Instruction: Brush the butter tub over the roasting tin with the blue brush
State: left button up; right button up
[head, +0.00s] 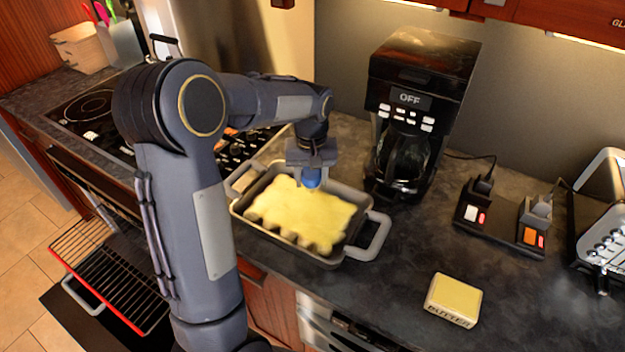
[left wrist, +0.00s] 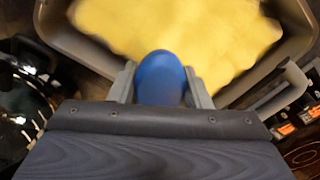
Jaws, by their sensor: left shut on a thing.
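The roasting tin (head: 374,236) is grey with a handle at each end and stands on the dark counter. A yellow layer (head: 300,211) with an uneven edge fills much of it. My left gripper (head: 311,166) is over the back part of the tin, pointing down. It is shut on the blue brush (head: 312,178), which also shows between the fingers in the left wrist view (left wrist: 161,78). Whether the brush touches the yellow layer is unclear. The butter tub (head: 453,299) sits apart at the front right of the counter. My right gripper is out of view.
A black coffee maker (head: 420,90) stands behind the tin to the right. A power strip (head: 500,225) with plugs and a toaster (head: 604,220) are at the right. An oven rack (head: 110,275) sticks out at lower left. Counter between tin and tub is clear.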

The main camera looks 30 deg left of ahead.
pick_arm(q)
jog(key=shift+a+r+p, duration=0.25)
jog(key=shift+r+p, duration=0.35)
jog(key=shift+r, duration=0.35)
jog(key=shift+d+r+p, duration=0.1)
jog(key=shift+r+p, duration=0.95)
jog(key=shift+r, duration=0.3)
